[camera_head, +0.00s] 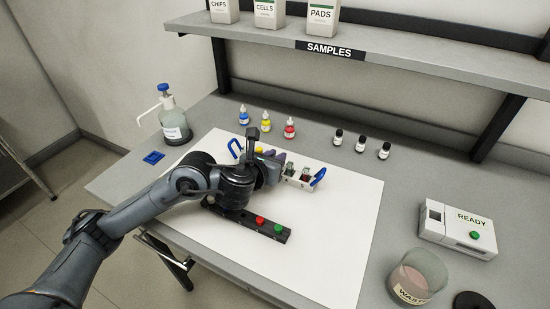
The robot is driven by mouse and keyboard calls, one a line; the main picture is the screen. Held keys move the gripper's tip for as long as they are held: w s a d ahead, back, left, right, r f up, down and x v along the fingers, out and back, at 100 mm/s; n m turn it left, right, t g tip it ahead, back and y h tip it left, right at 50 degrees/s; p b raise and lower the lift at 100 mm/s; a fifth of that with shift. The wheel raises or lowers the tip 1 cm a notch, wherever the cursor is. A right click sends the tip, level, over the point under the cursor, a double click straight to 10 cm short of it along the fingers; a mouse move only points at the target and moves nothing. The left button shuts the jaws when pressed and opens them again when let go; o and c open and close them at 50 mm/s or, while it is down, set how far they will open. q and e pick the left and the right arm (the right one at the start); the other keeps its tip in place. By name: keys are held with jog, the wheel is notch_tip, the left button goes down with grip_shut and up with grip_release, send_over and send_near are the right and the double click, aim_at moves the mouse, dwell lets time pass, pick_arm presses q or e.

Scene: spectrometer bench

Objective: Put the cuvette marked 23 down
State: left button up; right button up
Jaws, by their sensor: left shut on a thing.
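My left arm reaches in from the left, and my left gripper (273,163) is over a white rack (298,183) with blue handles (318,177) at its ends. The gripper is shut on a cuvette, which is mostly hidden by the gripper and wrist; I cannot read a number on it. Small cuvettes (304,174) with dark or coloured contents show in the right part of the rack. The left part of the rack is largely covered by my wrist. I cannot tell whether the held cuvette touches the rack. My right gripper is not in view.
A black strip with red and green caps (271,229) lies on the white mat (320,250). Dropper bottles (289,128) and dark vials (361,144) stand behind. A wash bottle (174,122) is at left; a READY instrument (457,229) and waste beaker (415,278) are at right.

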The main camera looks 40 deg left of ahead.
pick_arm(q)
jog(key=o, duration=0.5)
jog(key=shift+f, duration=0.15)
jog(key=shift+s+r+p, duration=0.15)
jog(key=shift+r+p, duration=0.25)
jog(key=p+v, duration=0.7)
jog(key=v, duration=0.4)
jog(key=shift+s, duration=0.3)
jog(key=shift+d, duration=0.15)
